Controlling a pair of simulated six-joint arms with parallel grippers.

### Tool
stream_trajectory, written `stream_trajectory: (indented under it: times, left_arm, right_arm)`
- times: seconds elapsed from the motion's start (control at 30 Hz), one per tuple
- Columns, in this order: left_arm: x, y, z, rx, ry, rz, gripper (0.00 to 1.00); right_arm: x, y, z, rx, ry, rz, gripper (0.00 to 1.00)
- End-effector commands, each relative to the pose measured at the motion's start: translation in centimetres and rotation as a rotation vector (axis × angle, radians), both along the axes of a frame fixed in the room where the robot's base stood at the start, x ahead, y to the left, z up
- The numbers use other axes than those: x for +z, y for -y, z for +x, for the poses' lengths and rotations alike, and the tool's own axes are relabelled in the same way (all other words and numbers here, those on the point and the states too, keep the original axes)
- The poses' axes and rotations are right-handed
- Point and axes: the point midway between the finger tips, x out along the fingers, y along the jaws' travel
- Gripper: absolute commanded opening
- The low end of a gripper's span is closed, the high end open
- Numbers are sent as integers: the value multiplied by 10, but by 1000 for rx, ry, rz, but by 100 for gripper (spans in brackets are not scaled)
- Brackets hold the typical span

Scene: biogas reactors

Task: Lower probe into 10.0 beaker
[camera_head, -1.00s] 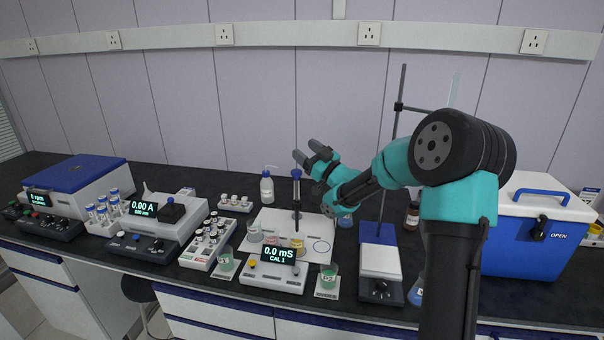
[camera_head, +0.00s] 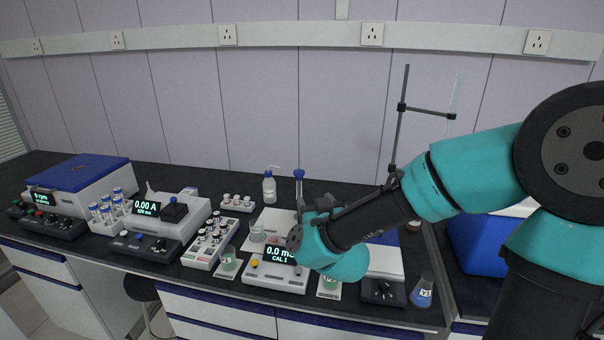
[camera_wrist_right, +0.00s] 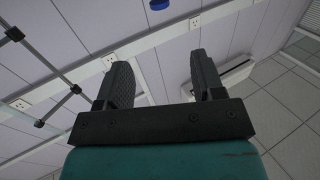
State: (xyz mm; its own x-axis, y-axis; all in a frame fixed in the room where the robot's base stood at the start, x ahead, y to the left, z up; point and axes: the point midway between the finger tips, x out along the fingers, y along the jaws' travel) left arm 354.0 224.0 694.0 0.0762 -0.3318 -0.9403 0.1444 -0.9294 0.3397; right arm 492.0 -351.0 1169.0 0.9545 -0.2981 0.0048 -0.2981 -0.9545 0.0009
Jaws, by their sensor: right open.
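A clear beaker (camera_head: 257,235) stands on the white plate (camera_head: 268,216); the other beakers there are hidden, and I cannot read which is 10.0. My right gripper (camera_wrist_right: 162,80) is open with nothing between its fingers. In the head view it is low by the probe, mostly covered by its own wrist. My left gripper is not in view.
The meter (camera_head: 258,280) reading CAL 1 is in front of the plate. Green beakers stand left (camera_head: 228,262) and right (camera_head: 328,284) of it. A wash bottle (camera_head: 269,187) is behind. A metal stand (camera_head: 398,130), flask (camera_head: 422,293) and blue cooler (camera_head: 477,245) are at right.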

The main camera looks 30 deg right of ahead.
Motion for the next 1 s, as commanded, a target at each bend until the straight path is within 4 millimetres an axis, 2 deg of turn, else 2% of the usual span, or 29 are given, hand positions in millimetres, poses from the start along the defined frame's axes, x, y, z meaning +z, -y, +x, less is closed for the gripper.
stream_trajectory:
  times: [0.33,0.53,0.67,1.0]
  left_arm:
    - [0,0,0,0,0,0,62]
    - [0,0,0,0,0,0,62]
    - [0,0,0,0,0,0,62]
    - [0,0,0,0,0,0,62]
  right_arm:
    - [-1,0,-1,-3,-6,2,62]
    - [-2,2,9,-3,-6,2,62]
    - [-1,8,24,-4,-5,2,62]
    - [-2,25,78,-4,-4,2,62]
